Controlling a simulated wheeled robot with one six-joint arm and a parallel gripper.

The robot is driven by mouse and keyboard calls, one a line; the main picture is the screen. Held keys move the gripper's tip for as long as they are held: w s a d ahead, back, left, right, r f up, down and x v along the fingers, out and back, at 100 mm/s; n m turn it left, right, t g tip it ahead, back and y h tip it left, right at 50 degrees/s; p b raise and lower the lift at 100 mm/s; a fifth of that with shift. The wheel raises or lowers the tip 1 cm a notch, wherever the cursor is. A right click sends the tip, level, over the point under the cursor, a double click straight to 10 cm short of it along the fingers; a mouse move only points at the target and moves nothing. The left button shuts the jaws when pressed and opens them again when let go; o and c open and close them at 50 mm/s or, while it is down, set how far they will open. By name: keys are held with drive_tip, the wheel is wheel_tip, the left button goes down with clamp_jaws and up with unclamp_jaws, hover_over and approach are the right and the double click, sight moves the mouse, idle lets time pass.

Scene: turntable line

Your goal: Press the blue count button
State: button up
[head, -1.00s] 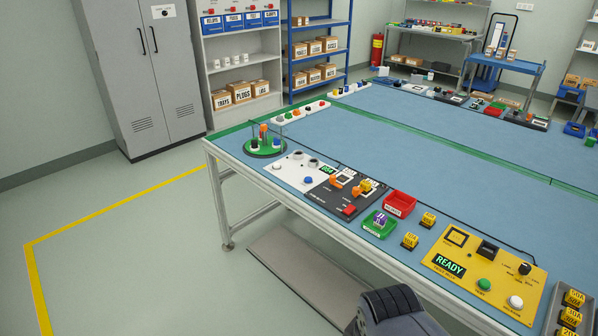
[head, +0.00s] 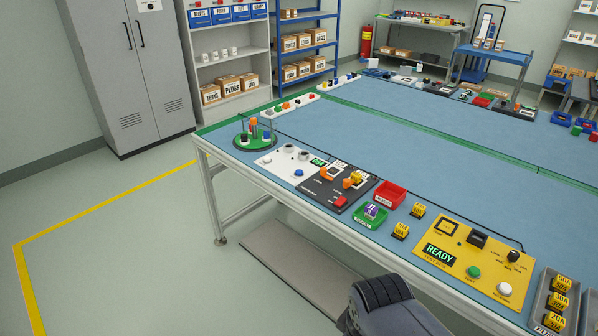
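The blue button (head: 298,173) is a small round cap on the front part of the white panel (head: 268,163), near the left end of the blue-topped table. The white panel also has a white button (head: 266,160), two grey round fittings (head: 290,149) and a small green-lit display (head: 317,161). The blue button's label is too small to read. Nothing covers the button. My gripper is not in view; only a dark grey part of my arm shows at the bottom, in front of the table and well apart from the button.
A green turntable (head: 255,141) with small parts stands left of the white panel. A black panel (head: 338,196), a red bin (head: 389,194), a green bin (head: 369,217) and a yellow panel (head: 465,262) reading READY line the front edge. The table's middle is clear.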

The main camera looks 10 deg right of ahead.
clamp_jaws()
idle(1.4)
